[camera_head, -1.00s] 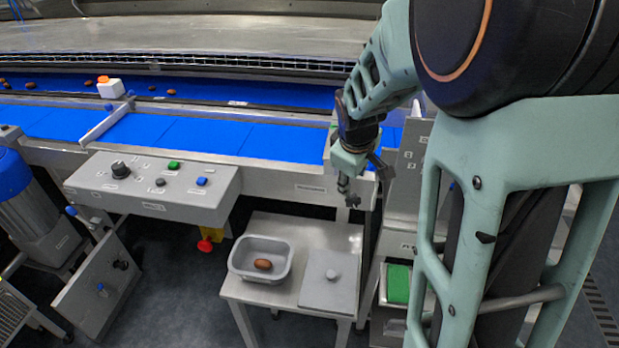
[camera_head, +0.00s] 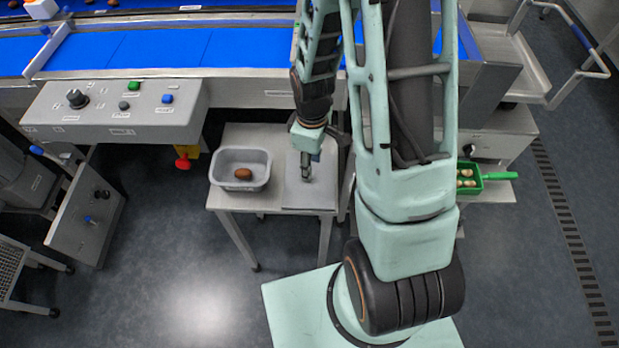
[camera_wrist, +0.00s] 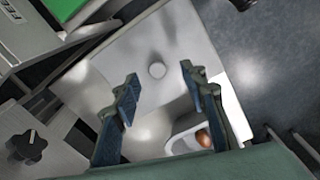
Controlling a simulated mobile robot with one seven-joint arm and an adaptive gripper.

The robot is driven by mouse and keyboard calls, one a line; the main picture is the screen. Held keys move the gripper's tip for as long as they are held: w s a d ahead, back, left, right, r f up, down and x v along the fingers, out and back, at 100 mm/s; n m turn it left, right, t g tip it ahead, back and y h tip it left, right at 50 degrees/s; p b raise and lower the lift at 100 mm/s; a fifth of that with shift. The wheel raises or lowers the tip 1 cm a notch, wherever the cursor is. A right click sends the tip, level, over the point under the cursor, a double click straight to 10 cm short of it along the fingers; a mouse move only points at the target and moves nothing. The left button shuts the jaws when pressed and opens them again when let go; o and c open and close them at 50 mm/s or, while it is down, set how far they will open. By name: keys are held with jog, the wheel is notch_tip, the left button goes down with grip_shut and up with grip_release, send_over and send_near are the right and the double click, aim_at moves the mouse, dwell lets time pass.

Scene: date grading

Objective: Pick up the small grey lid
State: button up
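The small grey lid (camera_head: 322,192) lies flat on the small metal table, to the right of the grey tub (camera_head: 238,186). In the wrist view the lid (camera_wrist: 157,70) shows a round knob in its middle. My gripper (camera_head: 306,172) is over the lid, and from the head view it partly hides the knob. In the wrist view my gripper (camera_wrist: 160,76) is open, with one finger on each side of the knob in the picture and nothing between them. The remaining height above the knob is hard to judge.
A brown date (camera_head: 243,174) lies in the tub. A control box (camera_head: 110,112) and blue conveyor (camera_head: 190,48) stand behind the table. A green tray (camera_head: 482,185) with several pale pieces is at the right. Open floor (camera_head: 180,270) lies in front.

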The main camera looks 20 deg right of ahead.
jog(key=shift+w+f, duration=0.2)
jog(key=shift+f, duration=1.1)
jog(key=shift+w+f, duration=0.2)
jog(key=shift+f, duration=1.05)
jog(key=shift+c, duration=0.7)
grip_shut()
